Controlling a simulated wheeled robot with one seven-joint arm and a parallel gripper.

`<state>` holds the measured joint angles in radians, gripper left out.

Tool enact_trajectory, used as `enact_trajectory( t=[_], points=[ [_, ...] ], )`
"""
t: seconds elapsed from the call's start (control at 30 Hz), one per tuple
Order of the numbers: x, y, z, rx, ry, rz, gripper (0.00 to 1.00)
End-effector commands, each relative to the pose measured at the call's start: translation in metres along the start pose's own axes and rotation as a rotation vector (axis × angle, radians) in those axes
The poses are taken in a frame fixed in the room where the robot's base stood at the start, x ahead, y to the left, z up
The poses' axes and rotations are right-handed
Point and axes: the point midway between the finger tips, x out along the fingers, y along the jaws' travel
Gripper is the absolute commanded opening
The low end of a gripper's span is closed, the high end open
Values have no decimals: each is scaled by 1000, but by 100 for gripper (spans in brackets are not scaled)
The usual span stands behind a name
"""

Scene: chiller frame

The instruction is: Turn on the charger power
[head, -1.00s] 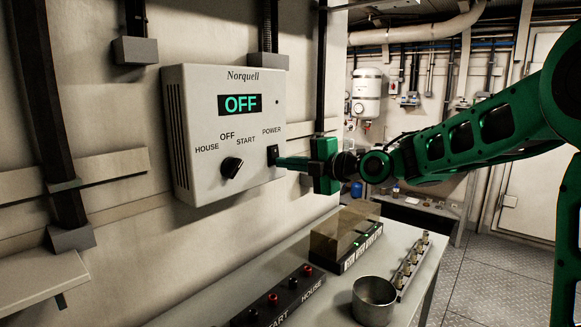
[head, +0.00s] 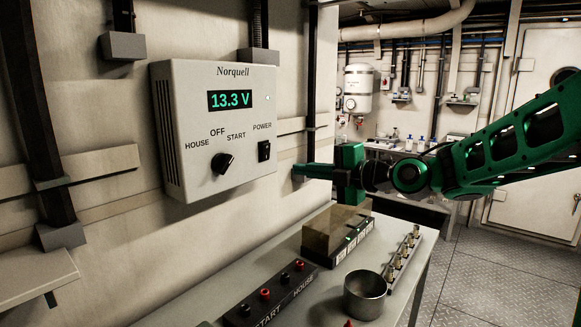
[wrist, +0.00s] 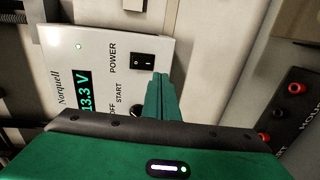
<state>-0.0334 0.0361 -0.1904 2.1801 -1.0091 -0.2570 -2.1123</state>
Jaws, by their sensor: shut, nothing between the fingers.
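The Norquell charger (head: 185,130) is a pale box on the wall at centre left, and it also shows in the wrist view (wrist: 100,60). Its display (head: 230,100) reads 13.3 V in green, and a small green lamp is lit beside it. The black POWER rocker switch (head: 264,151) is on its right side, and shows uncovered in the wrist view (wrist: 142,62). A black selector knob (head: 223,164) sits below the OFF label. My green gripper (head: 298,170) is shut and empty, to the right of the switch and a little lower, apart from it. Its fingers (wrist: 160,92) partly hide the knob in the wrist view.
Below, a bench (head: 225,270) holds a terminal block (head: 272,294) with red and black posts marked START and HOUSE, a brownish covered box (head: 330,230), a metal cup (head: 365,296) and a row of metal fittings (head: 402,258). The air before the charger is clear.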

Motion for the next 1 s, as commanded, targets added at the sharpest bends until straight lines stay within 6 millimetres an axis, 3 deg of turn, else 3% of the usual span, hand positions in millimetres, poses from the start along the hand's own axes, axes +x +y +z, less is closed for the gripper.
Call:
enact_trajectory(
  t=[0.1, 0.3, 0.8, 0.87, 1.0],
  points=[
    [-22, -6, 1, 1, -3, -1, 0],
    [-43, -11, 1, 1, -1, -1, 0],
    [-50, -14, 1, 10, -4, -9, 0],
    [-52, -19, 2, 37, -12, -31, 0],
    [-71, -52, 10, 200, -71, -158, 0]
  ],
)
